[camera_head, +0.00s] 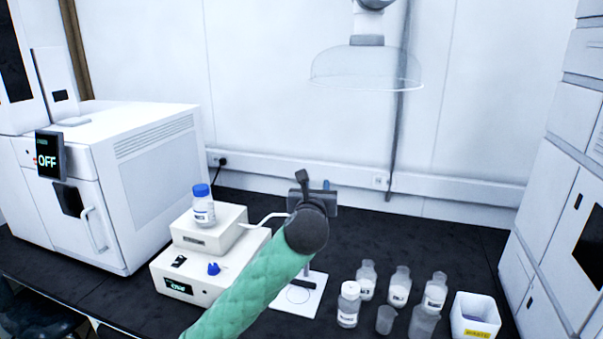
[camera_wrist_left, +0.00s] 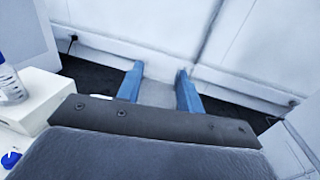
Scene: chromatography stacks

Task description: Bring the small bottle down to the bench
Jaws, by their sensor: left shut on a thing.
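A small clear bottle with a blue cap (camera_head: 203,206) stands upright on the upper of two stacked white boxes (camera_head: 210,236). It also shows, cut off, at the left edge of the left wrist view (camera_wrist_left: 10,82). My left gripper (camera_head: 326,186) is to the right of it and apart from it, beyond my green-sleeved arm. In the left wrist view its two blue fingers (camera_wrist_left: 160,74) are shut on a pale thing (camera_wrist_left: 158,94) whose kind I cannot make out. In the head view that thing is hidden. My right gripper is not in view.
Several clear bottles (camera_head: 398,288) and a white bin (camera_head: 475,318) stand on the dark bench at front right. A stand with a white base (camera_head: 300,298) is partly behind my arm. Bare bench (camera_head: 440,235) shows at back right.

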